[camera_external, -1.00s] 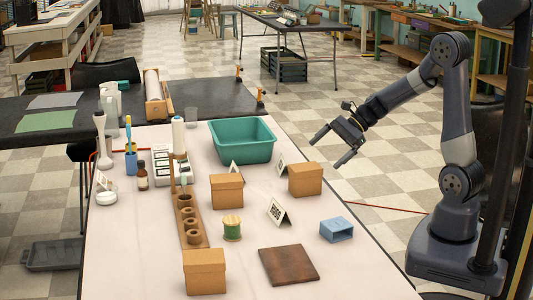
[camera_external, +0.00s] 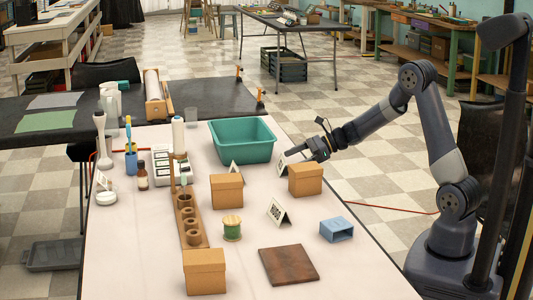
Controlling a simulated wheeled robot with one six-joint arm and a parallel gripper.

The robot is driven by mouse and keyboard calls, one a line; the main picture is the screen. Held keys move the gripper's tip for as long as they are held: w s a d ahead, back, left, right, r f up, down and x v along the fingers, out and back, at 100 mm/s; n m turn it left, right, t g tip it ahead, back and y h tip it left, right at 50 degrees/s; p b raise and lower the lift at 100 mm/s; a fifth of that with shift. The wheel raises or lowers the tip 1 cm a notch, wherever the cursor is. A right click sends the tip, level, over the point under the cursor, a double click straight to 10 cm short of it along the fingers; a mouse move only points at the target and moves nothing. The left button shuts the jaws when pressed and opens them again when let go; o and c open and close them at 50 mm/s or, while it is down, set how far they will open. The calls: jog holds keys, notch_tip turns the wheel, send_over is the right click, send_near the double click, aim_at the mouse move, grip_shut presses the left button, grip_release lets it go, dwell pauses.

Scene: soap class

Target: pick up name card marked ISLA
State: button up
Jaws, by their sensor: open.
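Several small white folded name cards stand on the white table, and their lettering is too small to read, so I cannot tell which is marked ISLA. One card (camera_external: 278,212) is beside the green spool, one (camera_external: 235,169) is behind the middle box, one (camera_external: 103,181) is at the left edge, and one (camera_external: 282,163) is behind the right box. My gripper (camera_external: 298,152) is open and low beside that last card, at the table's right edge. The right box partly hides this area. I cannot tell whether the fingers are around or touching the card.
Close to my gripper are a cardboard box (camera_external: 305,180) and a teal tub (camera_external: 214,142). Another box (camera_external: 227,191), a green spool (camera_external: 232,229), a blue holder (camera_external: 337,229) and a brown board (camera_external: 289,265) stand nearby.

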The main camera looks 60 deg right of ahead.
aim_at(284, 165)
jog(key=x, duration=0.4)
jog(key=shift+w+f+b, duration=0.15)
jog(key=shift+f+b, duration=0.2)
jog(key=shift+c, duration=0.6)
jog(key=c, duration=0.8)
